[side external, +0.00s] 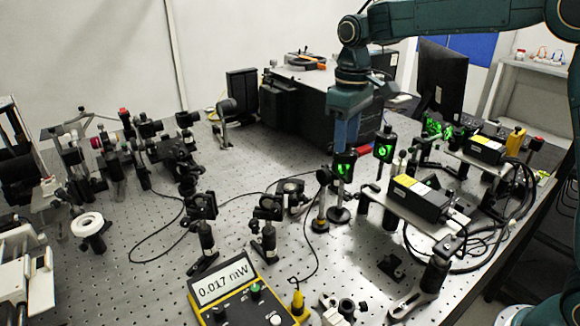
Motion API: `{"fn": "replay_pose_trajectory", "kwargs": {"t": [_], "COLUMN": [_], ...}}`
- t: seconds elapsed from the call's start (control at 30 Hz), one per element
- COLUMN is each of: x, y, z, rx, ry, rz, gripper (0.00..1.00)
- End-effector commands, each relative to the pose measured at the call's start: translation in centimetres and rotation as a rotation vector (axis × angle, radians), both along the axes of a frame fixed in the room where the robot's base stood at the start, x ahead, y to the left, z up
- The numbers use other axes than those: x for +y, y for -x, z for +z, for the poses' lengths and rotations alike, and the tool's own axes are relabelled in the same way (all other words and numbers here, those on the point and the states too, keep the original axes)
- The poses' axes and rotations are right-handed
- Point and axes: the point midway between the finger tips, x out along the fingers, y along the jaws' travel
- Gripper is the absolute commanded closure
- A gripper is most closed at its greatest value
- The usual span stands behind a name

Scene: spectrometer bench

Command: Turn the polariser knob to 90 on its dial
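My gripper (347,146) points straight down over the middle right of the bench. Its blue fingers end at or just above a dark round post-mounted optic (343,167) with a green glow on its face. I cannot tell whether they touch it. A similar green-lit mount (385,149) stands just to the right. I cannot tell which mount is the polariser; no knob or dial marks are readable. The finger gap is not visible. A power meter (223,291) at the front reads 0.017, with a unit that looks like mW or nW.
A laser box (420,198) on a raised plate stands right of the gripper, with looped cables beside it. Lens mounts (268,207) stand left of it. A large black box (312,110) and a monitor (441,80) are behind. Bare perforated bench (130,265) shows at front left.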

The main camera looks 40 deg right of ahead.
Motion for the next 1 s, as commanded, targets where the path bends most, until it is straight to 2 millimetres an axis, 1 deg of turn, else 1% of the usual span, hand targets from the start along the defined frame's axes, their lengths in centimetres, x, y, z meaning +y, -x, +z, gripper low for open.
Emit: {"fn": "replay_pose_trajectory", "kwargs": {"t": [0.17,0.27,0.7,0.9,1.0], "x": [0.0,0.0,0.0,0.0,0.0], "y": [0.0,-0.1,-0.1,0.0,-0.1], "z": [0.9,2.0,8.4,11.0,12.0], "rx": [-0.002,-0.003,-0.005,-0.004,-0.003], "ry": [-0.001,0.0,0.0,0.0,0.0], "rz": [0.0,0.0,0.0,0.0,0.0], "gripper": [0.61,0.61,0.61,0.61,0.61]}}
